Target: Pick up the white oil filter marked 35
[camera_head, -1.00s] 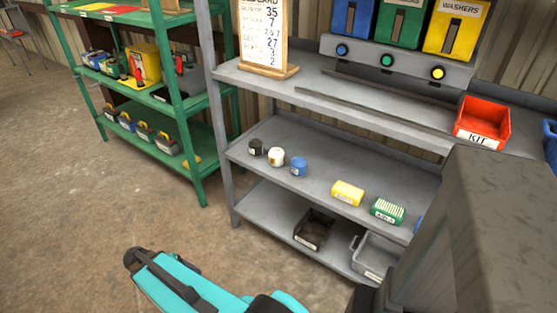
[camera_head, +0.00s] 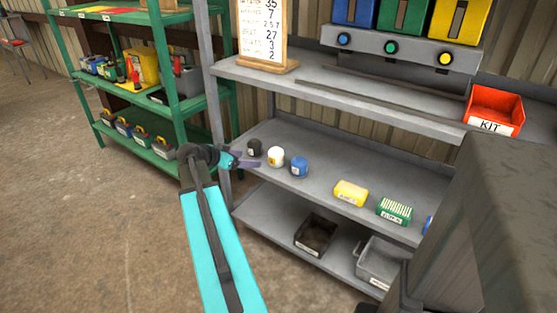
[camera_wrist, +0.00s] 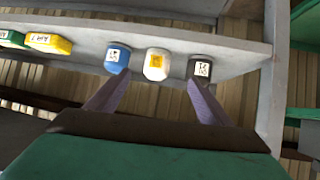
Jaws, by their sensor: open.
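The white oil filter (camera_head: 276,157) stands on the middle shelf of the grey rack, between a black filter (camera_head: 254,148) and a blue filter (camera_head: 299,167). In the wrist view the white filter (camera_wrist: 157,64) has a yellow label whose marking is too small to read surely. The black filter (camera_wrist: 200,68) is to its right and the blue filter (camera_wrist: 117,58) to its left. My gripper (camera_head: 250,160) is open and empty at the shelf's front edge. In the wrist view its fingers (camera_wrist: 157,92) are spread, with the white filter ahead between them.
A yellow box (camera_head: 350,193) and a green box (camera_head: 394,210) lie farther right on the grey shelf (camera_head: 325,187). A number board (camera_head: 263,35) and a red KIT bin (camera_head: 494,110) stand on the shelf above. Two bins sit below. A green rack (camera_head: 172,85) stands left.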

